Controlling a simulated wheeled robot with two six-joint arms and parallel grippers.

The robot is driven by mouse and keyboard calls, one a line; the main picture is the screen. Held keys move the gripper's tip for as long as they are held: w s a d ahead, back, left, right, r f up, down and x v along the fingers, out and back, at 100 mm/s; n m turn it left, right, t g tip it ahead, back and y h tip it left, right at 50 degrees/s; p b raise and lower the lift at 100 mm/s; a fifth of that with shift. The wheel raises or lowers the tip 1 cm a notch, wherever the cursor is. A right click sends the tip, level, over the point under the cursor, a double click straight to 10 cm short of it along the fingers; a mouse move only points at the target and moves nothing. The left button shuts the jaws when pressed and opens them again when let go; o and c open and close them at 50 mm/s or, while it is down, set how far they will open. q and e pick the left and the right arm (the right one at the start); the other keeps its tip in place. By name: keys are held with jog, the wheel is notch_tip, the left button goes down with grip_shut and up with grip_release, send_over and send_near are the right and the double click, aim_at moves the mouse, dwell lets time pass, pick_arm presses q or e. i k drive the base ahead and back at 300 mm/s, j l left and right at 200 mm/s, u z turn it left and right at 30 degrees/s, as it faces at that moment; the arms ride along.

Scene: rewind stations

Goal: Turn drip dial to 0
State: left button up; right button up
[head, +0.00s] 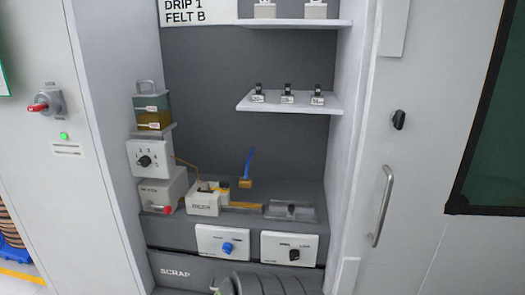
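The dial (144,161) that looks like the drip dial is a black knob on a white panel (150,148). The panel stands at the left of the recess, below a clear reservoir (152,112) with amber liquid. Small marks surround the knob, but they and the pointer's exact direction are too small to read. A thin brown tube (186,163) runs from the panel's right side toward a white labelled box. A sign (197,12) at the top reads "DRIP 1" and "FELT B".
A blue knob (228,247) and a black knob (294,254) sit on lower panels. A blue-handled brush-like tool (248,170) stands mid-recess. A shelf (290,103) holds several small parts. A grey ribbed object (268,284) is cut off at the bottom, near the "SCRAP" label. A door handle (381,205) stands right.

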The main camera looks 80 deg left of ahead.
aim_at(144, 162)
jog(key=u, duration=3.55)
